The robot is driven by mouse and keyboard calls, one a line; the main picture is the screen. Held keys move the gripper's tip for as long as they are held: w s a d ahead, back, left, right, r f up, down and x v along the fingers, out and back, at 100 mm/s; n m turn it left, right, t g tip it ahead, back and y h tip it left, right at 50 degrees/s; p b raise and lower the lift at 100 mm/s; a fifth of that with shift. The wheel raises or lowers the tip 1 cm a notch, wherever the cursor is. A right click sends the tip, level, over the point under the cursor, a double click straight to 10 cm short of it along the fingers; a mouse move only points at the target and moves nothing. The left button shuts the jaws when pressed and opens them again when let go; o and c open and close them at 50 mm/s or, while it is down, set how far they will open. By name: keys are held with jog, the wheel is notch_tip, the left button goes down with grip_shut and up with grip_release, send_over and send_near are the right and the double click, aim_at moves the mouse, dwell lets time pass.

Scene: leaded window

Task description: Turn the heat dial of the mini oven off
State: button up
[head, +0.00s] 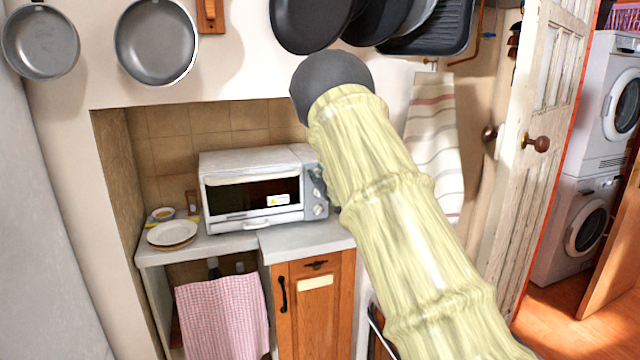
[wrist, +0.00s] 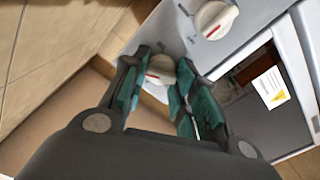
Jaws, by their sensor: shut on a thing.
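The mini oven (head: 250,188) is a silver-white box with a dark glass door, standing on the counter. Its control panel with white dials (head: 319,210) is on the right of its front, partly hidden by my arm. In the wrist view, my gripper (wrist: 163,78) has its teal-padded fingers on either side of a white dial with a red mark (wrist: 160,67), and is shut on it. A second white dial (wrist: 214,19) with a red mark is beyond the fingertips, free. I cannot read which dial is for heat. In the head view my gripper is hidden behind my arm.
Plates (head: 172,234) sit on the counter (head: 290,238) left of the oven. Pans (head: 156,40) hang above. A striped towel (head: 434,140) hangs on the wall to the right. A wooden cupboard (head: 314,315) and a checked cloth (head: 222,315) are below the counter.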

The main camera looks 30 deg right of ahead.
jog(key=shift+a+f+n+b, duration=0.1)
jog(key=shift+f+n+b, duration=0.1)
jog(key=shift+n+b, duration=2.65)
jog(key=shift+f+n+b, duration=0.15)
jog(key=shift+n+b, duration=2.1)
jog(key=shift+n, duration=1.1)
jog(key=o, duration=1)
jog(key=shift+r, duration=0.1)
jog(key=v, duration=1.2)
